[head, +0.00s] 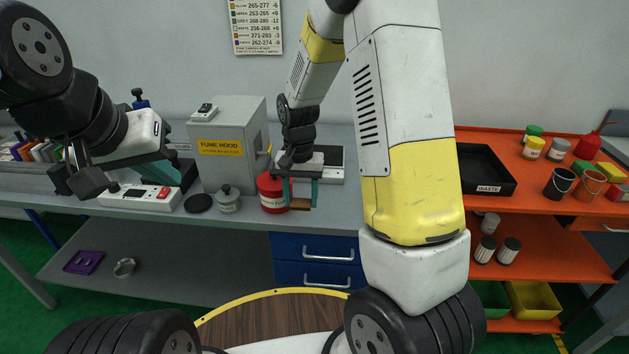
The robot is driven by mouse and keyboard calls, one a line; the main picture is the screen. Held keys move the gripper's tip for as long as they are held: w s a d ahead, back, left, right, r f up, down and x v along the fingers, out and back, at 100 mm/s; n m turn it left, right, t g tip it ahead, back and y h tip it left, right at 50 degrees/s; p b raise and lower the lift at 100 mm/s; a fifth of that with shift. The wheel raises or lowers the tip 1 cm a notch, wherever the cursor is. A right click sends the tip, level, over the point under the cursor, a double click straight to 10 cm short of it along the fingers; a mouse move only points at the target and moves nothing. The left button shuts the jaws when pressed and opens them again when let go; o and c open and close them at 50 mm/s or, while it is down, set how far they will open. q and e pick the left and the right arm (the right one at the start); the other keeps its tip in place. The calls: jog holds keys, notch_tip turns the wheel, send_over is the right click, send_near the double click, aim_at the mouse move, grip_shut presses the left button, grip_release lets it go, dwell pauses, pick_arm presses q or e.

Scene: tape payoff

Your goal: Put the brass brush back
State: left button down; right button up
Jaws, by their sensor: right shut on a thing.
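My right gripper (301,194) hangs over the front of the grey bench, just right of the red can (270,188). Its two teal fingers point down and are shut on a small brown bar, which I take to be the brass brush (301,205). Bristles cannot be made out at this size. My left gripper (160,171) is over the left part of the bench, near the white power strip (140,197). Its teal fingers are seen edge-on, so its opening is unclear. The brush's place cannot be made out.
A grey fume hood box (220,167) stands behind a lidded pot (229,202) and a black disc (198,203). A black waste tray (487,187) and several small pots sit on the orange shelf unit (530,230) at right. Blue drawers (318,262) are below the bench.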

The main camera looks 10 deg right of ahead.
jog(key=w+d, duration=0.1)
jog(key=d, duration=0.1)
jog(key=w+d, duration=0.3)
jog(key=d, duration=0.1)
jog(key=shift+w+d+f, duration=0.3)
jog(key=shift+d+f, duration=0.05)
jog(key=shift+f, duration=0.05)
jog(key=f, duration=0.3)
jog(key=shift+w+d, duration=0.25)
jog(key=shift+d, duration=0.15)
jog(key=shift+f, duration=0.3)
jog(key=shift+f, duration=0.15)
jog(key=o, duration=1.3)
